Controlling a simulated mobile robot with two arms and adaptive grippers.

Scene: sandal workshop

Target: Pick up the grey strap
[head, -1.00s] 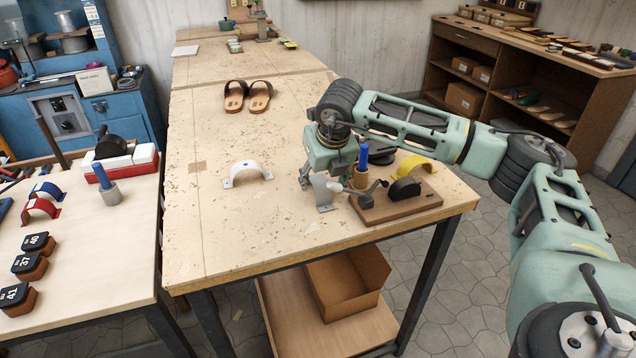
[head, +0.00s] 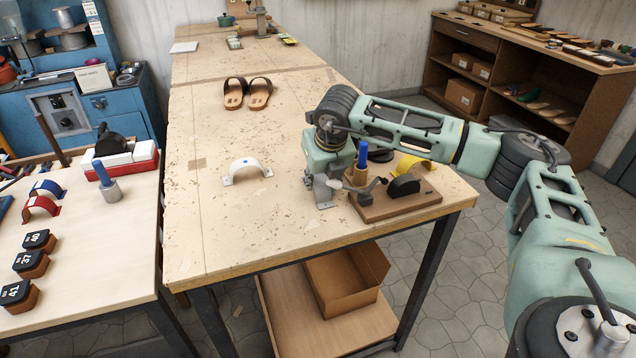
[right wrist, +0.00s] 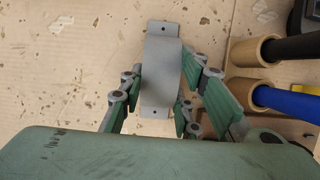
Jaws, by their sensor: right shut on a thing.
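The grey strap (head: 324,194) is a curved metal-grey band with flat ends that have holes. It is at the right part of the middle workbench, beside a brown wooden block. My right gripper (head: 317,182) is over it with the fingers pointing down. In the right wrist view the strap (right wrist: 162,75) lies between the fingers, which are shut on its sides. I cannot tell whether it is clear of the bench top. My left gripper is not in view.
Close to the right of the gripper, the wooden block (head: 408,206) carries a blue-handled tool (head: 362,158) and a black part. A yellow strap (head: 415,164) lies behind it. A white strap (head: 247,170) lies to the left. Sandals (head: 248,93) lie farther back. The bench's front left is clear.

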